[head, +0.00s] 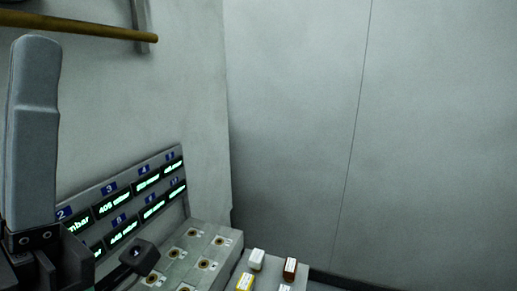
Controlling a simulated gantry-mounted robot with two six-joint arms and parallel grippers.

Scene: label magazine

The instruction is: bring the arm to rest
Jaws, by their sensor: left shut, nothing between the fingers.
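My left gripper (36,48) stands upright at the left edge of the head view. Its grey fingers are together and nothing shows between them. It is in front of the left part of the label panel (124,185) and hides some of it. My right gripper is not in view.
The panel has blue number tags and lit green text. Beside it is a grey block with round sockets (203,264). Small white, yellow and brown blocks (290,268) sit at the bottom edge. A brown bar (75,24) crosses the upper left. Bare wall fills the right.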

